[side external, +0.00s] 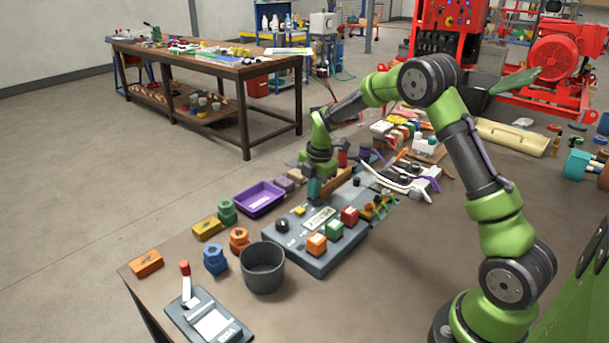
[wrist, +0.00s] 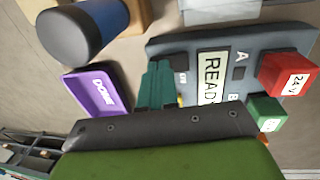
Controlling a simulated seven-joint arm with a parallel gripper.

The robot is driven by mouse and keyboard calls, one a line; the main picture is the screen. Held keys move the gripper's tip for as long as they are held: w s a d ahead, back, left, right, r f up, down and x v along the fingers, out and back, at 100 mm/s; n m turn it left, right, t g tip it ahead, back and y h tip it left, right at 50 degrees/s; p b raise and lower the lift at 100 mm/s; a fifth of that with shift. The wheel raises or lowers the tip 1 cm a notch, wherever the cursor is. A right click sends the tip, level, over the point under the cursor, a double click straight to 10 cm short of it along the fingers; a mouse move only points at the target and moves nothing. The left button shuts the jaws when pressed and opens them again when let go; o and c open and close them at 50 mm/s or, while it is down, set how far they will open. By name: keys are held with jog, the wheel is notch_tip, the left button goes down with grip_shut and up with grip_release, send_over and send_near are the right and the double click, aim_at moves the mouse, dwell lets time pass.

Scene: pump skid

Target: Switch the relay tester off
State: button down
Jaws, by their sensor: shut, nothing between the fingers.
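The grey panel (side external: 330,262), which I take to be the relay tester, lies on the table and also shows in the wrist view (wrist: 225,45). It bears a pale label reading "READ" (wrist: 211,78), a black knob (side external: 282,225), a small yellow part (side external: 299,211), and orange, green and red blocks. The red block (wrist: 288,75) is marked 24 V. My gripper (side external: 314,190) is shut and empty, above the panel's far edge; its teal fingers (wrist: 158,85) hide part of the panel in the wrist view. I cannot tell whether they touch it. Which control is the power switch is unclear.
A purple tray (side external: 260,198) marked DONE lies beyond the panel. A grey cup (side external: 263,270) stands close to its left. A base with a red-tipped lever (side external: 186,283) sits at the table's front corner. Several coloured blocks lie to the left; cables and clutter (side external: 405,180) crowd the right.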

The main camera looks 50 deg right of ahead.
jog(key=shift+w+f, duration=0.5)
jog(key=shift+f, duration=0.25)
jog(key=shift+s, duration=0.15)
jog(key=shift+s+r, duration=0.15)
jog(key=shift+s, duration=0.6)
jog(key=w+r, duration=0.3)
jog(key=r, duration=1.1)
send_over(319, 202)
jog(key=f, duration=0.4)
jog(key=w+f, duration=0.1)
jog(key=f, duration=0.3)
jog(key=w+f, duration=0.1)
jog(key=f, duration=0.3)
jog(key=shift+f, duration=0.4)
